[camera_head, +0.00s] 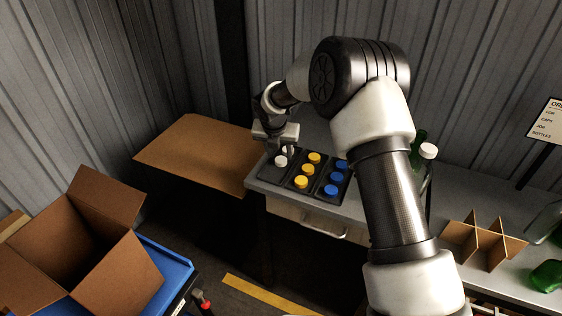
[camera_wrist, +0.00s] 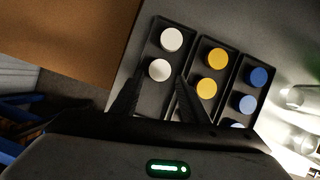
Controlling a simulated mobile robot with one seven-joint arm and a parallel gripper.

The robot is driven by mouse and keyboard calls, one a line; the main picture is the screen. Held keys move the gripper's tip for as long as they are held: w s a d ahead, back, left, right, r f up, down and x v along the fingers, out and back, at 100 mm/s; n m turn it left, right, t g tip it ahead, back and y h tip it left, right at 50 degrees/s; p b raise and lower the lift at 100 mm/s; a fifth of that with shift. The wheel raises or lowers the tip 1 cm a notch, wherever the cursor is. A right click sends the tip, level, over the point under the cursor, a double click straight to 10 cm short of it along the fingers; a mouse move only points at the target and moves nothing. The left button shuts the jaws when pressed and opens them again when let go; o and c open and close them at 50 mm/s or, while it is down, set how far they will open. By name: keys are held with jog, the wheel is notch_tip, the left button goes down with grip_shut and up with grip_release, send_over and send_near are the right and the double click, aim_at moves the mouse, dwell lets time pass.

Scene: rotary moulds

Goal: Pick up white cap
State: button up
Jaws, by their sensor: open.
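Two white caps lie in the leftmost dark tray (camera_wrist: 147,98). In the wrist view the nearer white cap (camera_wrist: 159,70) sits just beyond and between the fingertips, and the farther white cap (camera_wrist: 171,40) lies past it. My gripper (camera_wrist: 155,88) is open and empty, pointing down over this tray. In the head view my gripper (camera_head: 284,150) hangs above the tray and a single white cap (camera_head: 281,161) shows beneath it; the other is hidden. I cannot tell whether a finger touches a cap.
Yellow caps (camera_head: 302,182) and blue caps (camera_head: 331,190) fill neighbouring trays. A bottle with a white top (camera_head: 428,151) stands behind my arm. A cardboard divider (camera_head: 484,243) and green glass (camera_head: 547,276) are at right. An open box (camera_head: 87,250) is at lower left.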

aim_at(281, 160)
jog(key=x, duration=0.4)
jog(key=c, duration=0.8)
